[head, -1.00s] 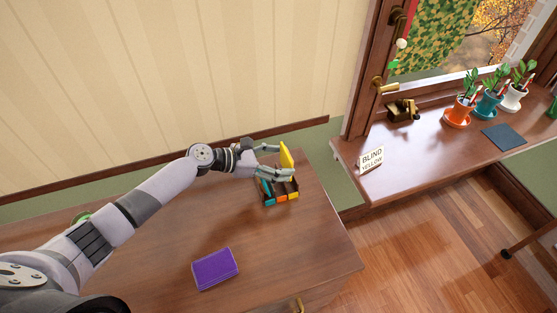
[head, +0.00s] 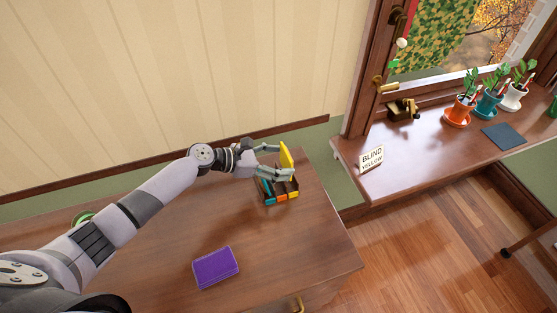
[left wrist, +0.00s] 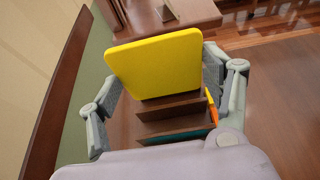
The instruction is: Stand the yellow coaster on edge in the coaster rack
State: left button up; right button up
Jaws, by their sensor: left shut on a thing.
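The yellow coaster (head: 286,157) stands on edge, held between the fingers of my left gripper (head: 277,162). In the left wrist view the coaster (left wrist: 155,63) is upright and faces the camera, with a finger at each side. The dark wooden coaster rack (head: 270,203) stands on the desk directly under the gripper. Its front shows teal, orange and yellow marks, and a teal coaster shows in its left part. The coaster is over the end with the yellow mark. Its lower edge is hidden behind a rack divider (left wrist: 168,107), so I cannot tell whether it touches the rack bottom. My right gripper is out of view.
A wall is close behind. A window ledge at the right holds a sign (head: 371,159), several potted plants and a dark blue square (head: 503,136). The desk's middle is clear.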

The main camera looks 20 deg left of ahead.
pick_arm(q)
jog(key=shift+f+b, duration=0.6)
jog(key=shift+f, duration=0.3)
jog(key=shift+r, duration=0.15)
jog(key=shift+r+p, duration=0.55)
jog(key=shift+p, duration=0.3)
jog(key=shift+p, duration=0.55)
dwell(0.9)
jog(key=shift+f+b, duration=0.5)
jog(key=shift+f, duration=0.25)
jog(key=o, duration=1.2)
